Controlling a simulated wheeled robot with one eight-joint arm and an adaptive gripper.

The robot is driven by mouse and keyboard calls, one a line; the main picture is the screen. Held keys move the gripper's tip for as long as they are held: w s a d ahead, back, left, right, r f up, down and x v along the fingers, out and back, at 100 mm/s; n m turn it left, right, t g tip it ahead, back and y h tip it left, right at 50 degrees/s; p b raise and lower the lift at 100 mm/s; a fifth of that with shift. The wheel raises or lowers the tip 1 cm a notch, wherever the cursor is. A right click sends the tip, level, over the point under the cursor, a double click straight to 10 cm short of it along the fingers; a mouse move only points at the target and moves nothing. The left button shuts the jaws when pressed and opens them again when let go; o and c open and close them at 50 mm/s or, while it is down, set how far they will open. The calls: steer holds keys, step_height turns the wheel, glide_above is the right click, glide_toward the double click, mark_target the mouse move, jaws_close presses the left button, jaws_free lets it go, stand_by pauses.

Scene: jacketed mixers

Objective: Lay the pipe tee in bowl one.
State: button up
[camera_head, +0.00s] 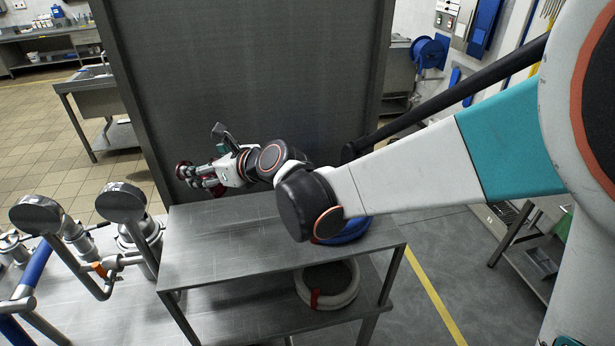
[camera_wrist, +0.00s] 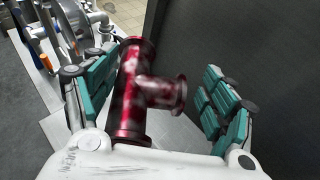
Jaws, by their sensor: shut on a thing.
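The pipe tee (camera_wrist: 132,95) is a shiny dark red metal piece with flanged ends and a short side branch. It sits between the teal finger pads of my gripper (camera_wrist: 158,92) in the wrist view. My gripper is shut on it; the left pads lie close against its long body and the branch points to the right pads. In the head view my gripper (camera_head: 203,180) is held above the far left of the steel cart, and a bit of the red tee (camera_head: 183,170) shows at its tip. No bowl marked as one can be read; the mixer insides are hidden.
Two mixers with round grey heads (camera_head: 123,202) (camera_head: 37,214) stand on a steel bench at left. The steel cart (camera_head: 225,243) has a bare top beside my arm, a blue ring (camera_head: 348,230) at its right and a pale ring (camera_head: 328,285) below. A tall dark panel (camera_head: 245,80) stands behind.

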step_height(320, 180, down, 18)
steer(key=b, duration=1)
steer(key=shift+w+b, duration=0.1)
steer(key=shift+b, duration=0.25)
steer(key=o, duration=1.5)
steer(key=shift+f, duration=0.1)
